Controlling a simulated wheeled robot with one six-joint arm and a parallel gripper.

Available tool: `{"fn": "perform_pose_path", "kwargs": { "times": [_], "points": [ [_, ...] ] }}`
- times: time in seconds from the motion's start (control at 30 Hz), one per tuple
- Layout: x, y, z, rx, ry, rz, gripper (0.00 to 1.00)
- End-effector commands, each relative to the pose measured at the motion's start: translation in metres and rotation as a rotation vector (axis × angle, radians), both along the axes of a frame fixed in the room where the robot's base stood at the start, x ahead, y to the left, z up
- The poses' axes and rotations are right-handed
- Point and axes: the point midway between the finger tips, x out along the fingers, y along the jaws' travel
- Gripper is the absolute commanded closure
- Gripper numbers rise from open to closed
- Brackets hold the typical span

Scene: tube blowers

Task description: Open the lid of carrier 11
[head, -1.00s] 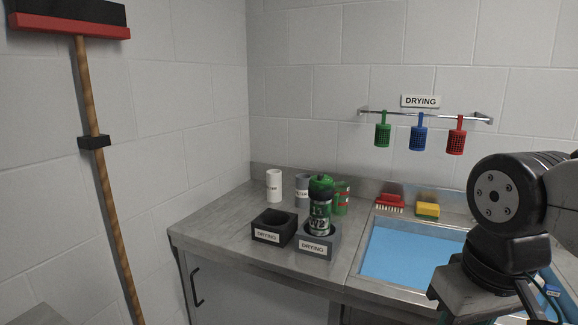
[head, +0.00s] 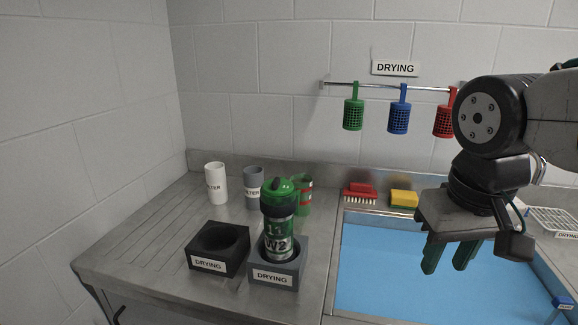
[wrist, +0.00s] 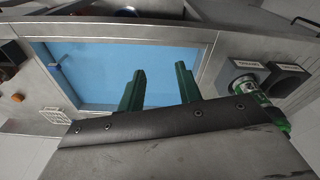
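The carrier (head: 278,236) stands upright in the grey drying block (head: 273,280) on the counter. Its body is green with white markings; the number looks like 11 or 13, and I cannot read it surely. Its green lid (head: 281,190) is on top and looks shut, with a dark part at its front. In the wrist view the carrier (wrist: 248,86) shows at the right, partly hidden by my wrist. My gripper (head: 447,262) points down over the blue sink, right of the carrier and apart from it. Its green fingers (wrist: 158,82) are open and empty.
A black drying block (head: 205,262) stands left of the carrier. White (head: 216,184) and grey (head: 254,187) filter cups and a green cup (head: 304,196) stand behind. A red brush (head: 360,194) and yellow sponge (head: 403,199) lie behind the sink (head: 400,265). Three baskets hang from a rail.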

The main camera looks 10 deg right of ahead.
Motion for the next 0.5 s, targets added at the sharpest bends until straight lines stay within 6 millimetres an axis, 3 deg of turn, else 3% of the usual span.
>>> {"fn": "perform_pose_path", "kwargs": {
  "times": [0.17, 0.3, 0.5],
  "points": [
    [0.087, 0.058, 0.048, -0.046, -0.061, -0.078, 0.65],
    [0.146, 0.127, 0.075, -0.055, -0.139, -0.158, 0.65],
    [0.191, 0.21, 0.092, -0.035, -0.229, -0.242, 0.65]
  ]
}}
